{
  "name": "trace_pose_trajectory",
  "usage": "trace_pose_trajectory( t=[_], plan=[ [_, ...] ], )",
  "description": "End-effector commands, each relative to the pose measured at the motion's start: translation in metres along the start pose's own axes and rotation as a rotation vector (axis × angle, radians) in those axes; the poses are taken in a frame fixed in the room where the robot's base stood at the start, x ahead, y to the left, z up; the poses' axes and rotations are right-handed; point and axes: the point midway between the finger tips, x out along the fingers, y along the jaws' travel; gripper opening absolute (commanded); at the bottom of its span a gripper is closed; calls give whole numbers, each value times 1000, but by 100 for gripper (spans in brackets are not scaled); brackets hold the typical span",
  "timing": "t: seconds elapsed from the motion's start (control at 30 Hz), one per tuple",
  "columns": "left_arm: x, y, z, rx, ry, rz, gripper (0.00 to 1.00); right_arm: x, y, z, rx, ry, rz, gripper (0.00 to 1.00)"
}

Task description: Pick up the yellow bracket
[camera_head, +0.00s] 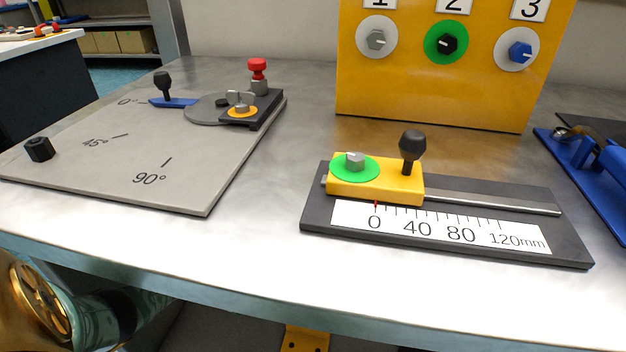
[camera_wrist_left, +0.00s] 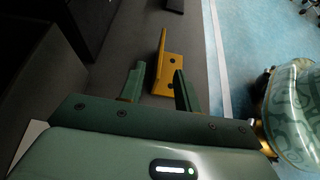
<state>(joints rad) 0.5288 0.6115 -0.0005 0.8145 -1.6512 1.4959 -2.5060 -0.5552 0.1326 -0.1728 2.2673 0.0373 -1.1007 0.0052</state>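The yellow bracket (camera_wrist_left: 172,68) is L-shaped, with dark holes in one flange and the other flange seen nearly edge-on. In the left wrist view it is on or above a dark grey surface, ahead of my left gripper (camera_wrist_left: 159,70). The two green fingers are open, one to either side of the bracket in the picture. I cannot tell whether they touch it or how far away it is. In the head view part of the yellow bracket (camera_head: 306,339) shows below the bench's front edge. My right gripper is in neither view.
The metal bench (camera_head: 270,215) overhangs the bracket in the head view. On it are a sliding gauge (camera_head: 440,250) with a yellow block, an angle plate (camera_head: 110,155), and a yellow panel (camera_head: 440,90) with knobs. Blue floor (camera_wrist_left: 255,30) lies right in the wrist view.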

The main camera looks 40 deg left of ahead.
Motion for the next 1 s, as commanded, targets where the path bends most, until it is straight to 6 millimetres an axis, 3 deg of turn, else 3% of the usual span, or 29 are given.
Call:
trace_pose_trajectory(
  t=[0.03, 0.2, 0.43, 0.63, 0.97, 1.0],
  plan=[
    [15, 0, -2, -3, -3, -1, 33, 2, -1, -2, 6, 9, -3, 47],
    [48, -1, -2, -4, -2, 0, 33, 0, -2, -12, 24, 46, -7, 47],
    [68, -1, -3, -3, 0, 0, 33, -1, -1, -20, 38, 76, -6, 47],
    [101, -3, -6, -5, -1, 0, 33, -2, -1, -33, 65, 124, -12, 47],
    [110, -3, -4, -3, 2, 0, 33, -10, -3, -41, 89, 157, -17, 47],
    [110, -3, -4, -3, 2, 0, 24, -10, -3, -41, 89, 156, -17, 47]
  ],
)
